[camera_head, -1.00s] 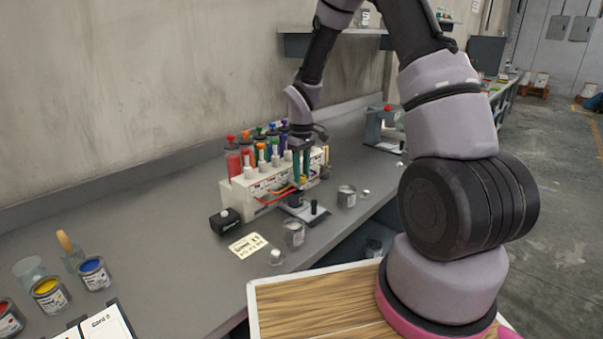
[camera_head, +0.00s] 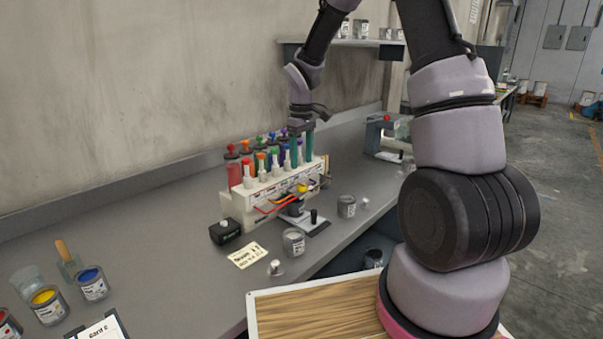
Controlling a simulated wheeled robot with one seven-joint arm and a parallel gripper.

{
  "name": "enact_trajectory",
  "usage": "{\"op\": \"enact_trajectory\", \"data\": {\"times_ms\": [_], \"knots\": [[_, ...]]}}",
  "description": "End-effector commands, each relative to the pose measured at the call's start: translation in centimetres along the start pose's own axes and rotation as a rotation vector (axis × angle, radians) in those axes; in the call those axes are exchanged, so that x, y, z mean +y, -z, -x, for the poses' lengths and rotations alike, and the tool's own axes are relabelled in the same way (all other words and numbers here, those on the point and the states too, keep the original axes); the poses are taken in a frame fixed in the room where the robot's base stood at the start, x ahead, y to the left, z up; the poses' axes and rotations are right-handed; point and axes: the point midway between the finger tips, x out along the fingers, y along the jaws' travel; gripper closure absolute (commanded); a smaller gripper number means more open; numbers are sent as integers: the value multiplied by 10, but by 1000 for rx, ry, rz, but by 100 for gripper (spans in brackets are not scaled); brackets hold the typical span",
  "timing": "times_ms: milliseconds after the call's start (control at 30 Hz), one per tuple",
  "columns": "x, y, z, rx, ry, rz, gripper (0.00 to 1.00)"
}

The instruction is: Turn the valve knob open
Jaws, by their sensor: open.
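A white dispenser (camera_head: 268,202) stands on the grey bench, with coloured paint cylinders along its back. A row of small knobs on pale stems, one of them orange (camera_head: 261,156), runs along its top in front of the cylinders. I cannot tell which knob is the valve knob of the task, nor how any knob is turned. My gripper (camera_head: 303,161) points down over the right part of the dispenser, with two teal fingers apart and nothing seen between them. Its fingers hide part of the right-hand knobs and cylinders. I cannot tell whether they touch anything.
Another can (camera_head: 346,206) is to the right. Open paint pots, one blue (camera_head: 94,284), stand at the left. A shelf (camera_head: 335,43) hangs behind. The bench's left middle is clear.

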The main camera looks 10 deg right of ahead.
Motion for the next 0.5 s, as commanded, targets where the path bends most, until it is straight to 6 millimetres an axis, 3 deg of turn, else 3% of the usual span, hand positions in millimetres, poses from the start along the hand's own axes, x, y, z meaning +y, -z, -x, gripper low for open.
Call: {"op": "enact_trajectory", "data": {"times_ms": [200, 500], "knots": [[0, 0, 23, 1, -1, 1, 34], [0, 0, 25, 0, 0, 1, 34]]}}
